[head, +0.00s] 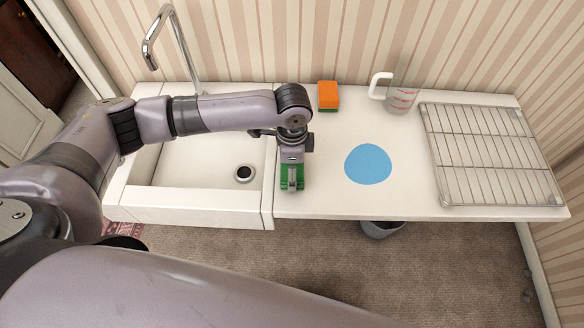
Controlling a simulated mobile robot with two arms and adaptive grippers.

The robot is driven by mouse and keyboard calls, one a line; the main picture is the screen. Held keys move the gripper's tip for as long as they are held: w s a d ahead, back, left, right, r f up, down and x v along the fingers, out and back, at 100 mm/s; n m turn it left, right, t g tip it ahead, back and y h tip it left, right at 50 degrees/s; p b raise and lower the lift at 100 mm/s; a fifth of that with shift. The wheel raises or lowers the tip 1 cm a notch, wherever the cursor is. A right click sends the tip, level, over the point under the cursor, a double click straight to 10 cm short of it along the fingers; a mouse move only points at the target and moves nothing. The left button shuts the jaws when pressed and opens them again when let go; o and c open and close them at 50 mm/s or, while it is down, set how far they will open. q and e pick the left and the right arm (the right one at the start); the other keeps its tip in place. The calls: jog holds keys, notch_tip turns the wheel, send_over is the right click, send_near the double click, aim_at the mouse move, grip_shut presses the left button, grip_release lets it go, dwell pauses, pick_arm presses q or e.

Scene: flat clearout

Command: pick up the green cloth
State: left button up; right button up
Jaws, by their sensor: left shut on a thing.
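The green cloth (284,186) is at the left end of the white counter, beside the sink edge. My left gripper (292,186) points down over it and is shut on it. The gripper and wrist cover much of the cloth, so only green parts on either side show. I cannot tell whether the cloth touches the counter or is lifted a little. My right gripper is not in view.
A blue disc (368,164) lies on the counter. An orange sponge (328,95), a measuring jug (402,95) and a wire rack (490,155) are further back and right. The sink (190,212) with its tap (150,50) is at left. A bin (381,229) stands below the counter.

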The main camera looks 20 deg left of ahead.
pick_arm(q)
notch_tip(320, 180, up, 19)
jog(key=b, duration=0.2)
jog(key=shift+r, duration=0.15)
